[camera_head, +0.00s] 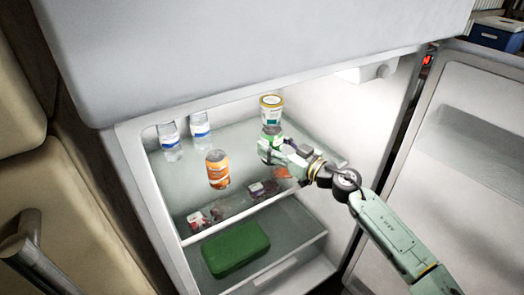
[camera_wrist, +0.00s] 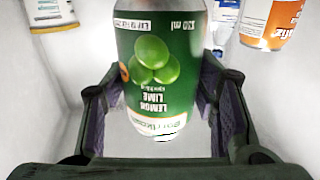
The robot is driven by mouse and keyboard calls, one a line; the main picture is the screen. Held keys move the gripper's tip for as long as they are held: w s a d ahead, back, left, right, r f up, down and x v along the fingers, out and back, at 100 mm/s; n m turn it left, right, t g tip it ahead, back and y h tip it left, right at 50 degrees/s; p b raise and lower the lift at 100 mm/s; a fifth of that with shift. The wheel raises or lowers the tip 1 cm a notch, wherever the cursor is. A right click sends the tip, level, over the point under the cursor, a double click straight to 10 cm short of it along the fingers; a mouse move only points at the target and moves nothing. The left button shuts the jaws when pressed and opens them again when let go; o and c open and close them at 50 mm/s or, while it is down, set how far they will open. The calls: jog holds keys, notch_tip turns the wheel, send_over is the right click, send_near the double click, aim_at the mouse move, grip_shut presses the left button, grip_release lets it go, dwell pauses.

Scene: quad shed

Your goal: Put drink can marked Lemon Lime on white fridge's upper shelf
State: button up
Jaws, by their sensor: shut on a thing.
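The green Lemon Lime can (camera_wrist: 160,75) is between the two fingers of my gripper (camera_wrist: 158,125) in the wrist view, and its lettering appears inverted there. My gripper is shut on it. In the head view my gripper (camera_head: 272,150) reaches into the white fridge (camera_head: 140,126) over the upper glass shelf (camera_head: 245,136), with the can partly hidden at its tip. I cannot tell whether the can's base touches the shelf.
A yellow-lidded container (camera_head: 271,108) is just behind the can. An orange can (camera_head: 217,170) and two water bottles (camera_head: 171,142) (camera_head: 200,130) are to the left. Small packages (camera_head: 197,220) and a green box (camera_head: 235,249) are lower down. The fridge door (camera_head: 450,170) is open at right.

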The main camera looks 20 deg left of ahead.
jog(key=a, duration=0.1)
jog(key=s+a, duration=0.1)
jog(key=a, duration=0.1)
jog(key=shift+s+f+p, duration=0.1)
jog(key=shift+p, duration=0.2)
jog(key=shift+f, duration=1.8)
